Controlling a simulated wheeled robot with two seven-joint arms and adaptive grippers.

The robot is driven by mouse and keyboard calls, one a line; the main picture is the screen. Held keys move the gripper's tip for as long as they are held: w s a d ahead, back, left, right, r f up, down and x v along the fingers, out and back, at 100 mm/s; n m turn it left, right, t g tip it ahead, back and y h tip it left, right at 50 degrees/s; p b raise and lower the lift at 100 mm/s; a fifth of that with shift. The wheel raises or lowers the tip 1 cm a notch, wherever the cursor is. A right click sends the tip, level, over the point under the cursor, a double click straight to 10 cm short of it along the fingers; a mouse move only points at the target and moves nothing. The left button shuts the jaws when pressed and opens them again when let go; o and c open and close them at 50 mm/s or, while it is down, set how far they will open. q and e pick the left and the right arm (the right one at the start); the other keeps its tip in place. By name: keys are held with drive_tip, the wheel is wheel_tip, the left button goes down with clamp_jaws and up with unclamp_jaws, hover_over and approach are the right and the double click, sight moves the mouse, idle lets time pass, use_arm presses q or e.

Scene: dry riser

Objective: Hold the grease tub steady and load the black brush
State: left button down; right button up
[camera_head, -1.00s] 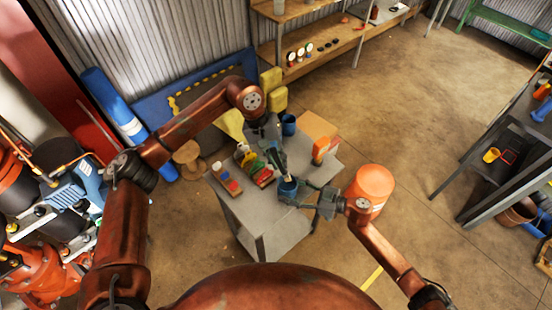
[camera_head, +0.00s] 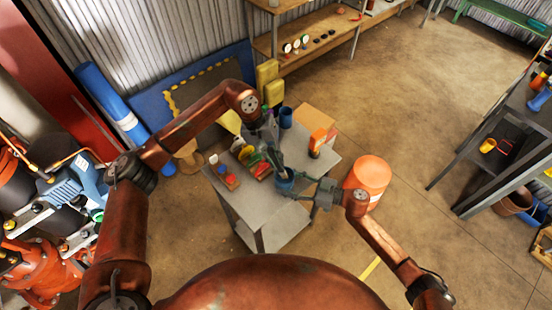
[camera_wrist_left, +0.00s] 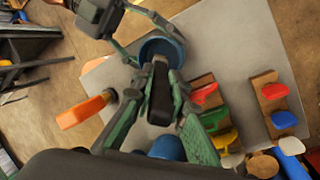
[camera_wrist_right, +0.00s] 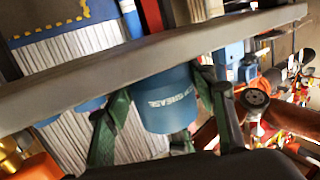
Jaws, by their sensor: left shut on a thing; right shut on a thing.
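The blue grease tub (camera_head: 285,186) is at the near right edge of the grey table. Its lettered side fills the middle of the right wrist view (camera_wrist_right: 166,98). My right gripper (camera_head: 301,188) is shut around the tub; its fingers flank it in the right wrist view (camera_wrist_right: 165,95). My left gripper (camera_head: 276,160) is shut on the black brush (camera_wrist_left: 160,92), pointing down at the tub. In the left wrist view the tub's open rim (camera_wrist_left: 150,43) shows just beyond the brush. The brush's lower end is hidden, so its depth in the tub cannot be told.
Wooden holders with coloured pieces (camera_head: 258,164) stand left of the tub on the grey table (camera_head: 262,209). A blue cup (camera_head: 286,118), an orange tool (camera_head: 317,142) and a cardboard box (camera_head: 314,117) are behind. An orange drum (camera_head: 367,178) stands right. The table's near part is clear.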

use_arm(q)
drive_tip(key=shift+f, duration=0.55)
idle(1.0)
drive_tip(key=shift+r, duration=3.55)
use_arm(e)
drive_tip(key=o, duration=0.9)
drive_tip(key=shift+o, duration=0.2)
